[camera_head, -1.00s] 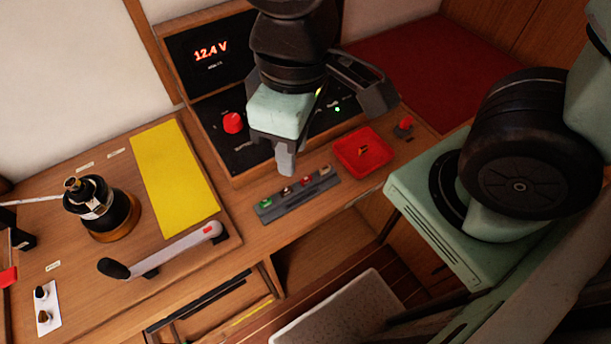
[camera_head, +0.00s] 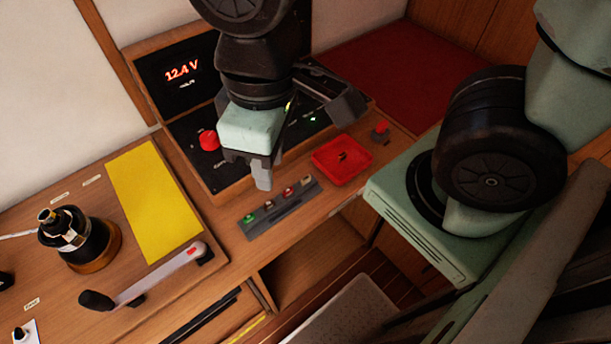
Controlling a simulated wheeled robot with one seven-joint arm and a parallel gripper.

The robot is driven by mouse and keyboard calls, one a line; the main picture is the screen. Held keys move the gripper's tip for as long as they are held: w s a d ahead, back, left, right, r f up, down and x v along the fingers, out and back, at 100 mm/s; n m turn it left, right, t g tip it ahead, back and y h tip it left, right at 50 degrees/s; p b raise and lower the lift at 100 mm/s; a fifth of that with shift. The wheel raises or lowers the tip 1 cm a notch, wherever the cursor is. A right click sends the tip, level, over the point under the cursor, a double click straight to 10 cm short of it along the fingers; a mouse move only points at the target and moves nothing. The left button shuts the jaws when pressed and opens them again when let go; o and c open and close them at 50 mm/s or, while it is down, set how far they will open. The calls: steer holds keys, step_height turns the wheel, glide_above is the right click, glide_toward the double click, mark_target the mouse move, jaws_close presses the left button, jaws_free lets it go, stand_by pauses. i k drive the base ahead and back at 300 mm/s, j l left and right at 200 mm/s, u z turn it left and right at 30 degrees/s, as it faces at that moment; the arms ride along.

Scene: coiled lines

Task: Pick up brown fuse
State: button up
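A small brown piece (camera_head: 343,156), which looks like the brown fuse, lies in a shallow red tray (camera_head: 323,167) right of centre. It is too small to make out clearly. A grey fuse strip (camera_head: 282,213) in front of the tray's left side holds several small fuses, with green, red and pale tops. My gripper (camera_head: 256,176) points down, above and behind the strip and left of the tray. Nothing shows held in it. The fingers overlap from this side, so their gap is hidden.
Behind my gripper stands a black panel (camera_head: 188,130) with a 12.4 V display and a red knob (camera_head: 209,140). A small red-topped knob (camera_head: 381,131) stands right of the tray. A yellow sheet (camera_head: 150,200), a lever (camera_head: 150,280) and a black-and-brass device (camera_head: 75,240) are at left.

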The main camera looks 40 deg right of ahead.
mark_target(269, 204)
steer(key=j+z, duration=0.4)
steer(key=j, duration=0.2)
steer(key=k+j+z, duration=0.2)
steer(key=j+z, duration=0.15)
steer(key=j, duration=0.15)
